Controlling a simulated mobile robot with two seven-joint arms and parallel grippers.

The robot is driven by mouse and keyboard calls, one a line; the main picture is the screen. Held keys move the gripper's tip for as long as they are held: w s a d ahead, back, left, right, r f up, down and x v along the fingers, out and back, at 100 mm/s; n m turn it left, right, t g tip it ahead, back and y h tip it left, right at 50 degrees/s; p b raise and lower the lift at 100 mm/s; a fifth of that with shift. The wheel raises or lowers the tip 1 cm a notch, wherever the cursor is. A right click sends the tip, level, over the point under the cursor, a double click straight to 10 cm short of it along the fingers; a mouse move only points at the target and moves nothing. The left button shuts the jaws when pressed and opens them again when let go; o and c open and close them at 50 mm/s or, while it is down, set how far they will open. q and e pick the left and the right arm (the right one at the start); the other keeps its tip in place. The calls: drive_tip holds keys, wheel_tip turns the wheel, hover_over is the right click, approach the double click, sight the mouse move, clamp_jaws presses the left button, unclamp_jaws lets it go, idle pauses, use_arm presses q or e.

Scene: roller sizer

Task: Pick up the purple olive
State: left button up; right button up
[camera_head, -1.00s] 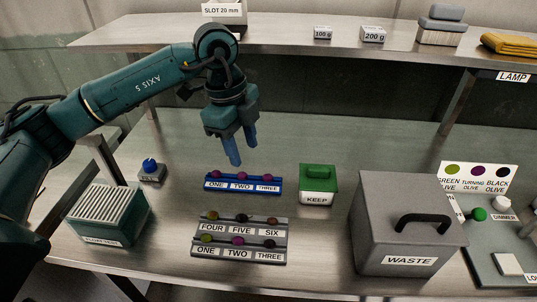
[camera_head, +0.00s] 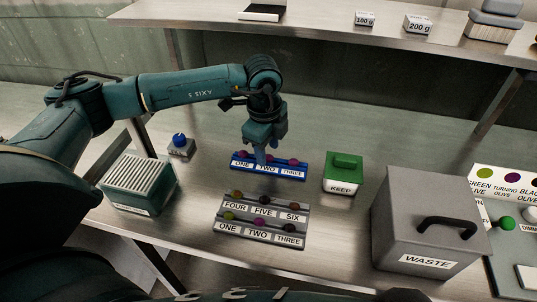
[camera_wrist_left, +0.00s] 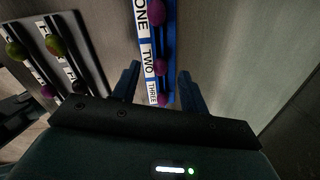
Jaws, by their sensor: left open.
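The blue rack (camera_head: 247,168) holds purple olives above labels ONE (camera_head: 242,154), TWO and THREE (camera_head: 294,161). My left gripper (camera_head: 262,158) points down at the blue rack's middle, partly hiding the olive at TWO. In the left wrist view, the open fingers (camera_wrist_left: 157,82) stand either side of the blue rack, with purple olives at TWO (camera_wrist_left: 160,67) and THREE (camera_wrist_left: 162,99) between them; contact cannot be told. My right gripper is out of view.
A green KEEP box (camera_head: 343,173) stands right of the blue rack, with a large grey WASTE bin (camera_head: 425,220) beyond. A slatted teal box (camera_head: 139,181) and a blue-knobbed device (camera_head: 180,148) are at left. A shelf (camera_head: 320,20) runs above the back.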

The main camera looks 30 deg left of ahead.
use_arm(q)
drive_tip(key=shift+w+f, duration=0.1)
drive_tip(key=shift+f, duration=0.8)
drive_tip(key=shift+c, duration=0.3)
drive_tip(key=c, duration=0.7)
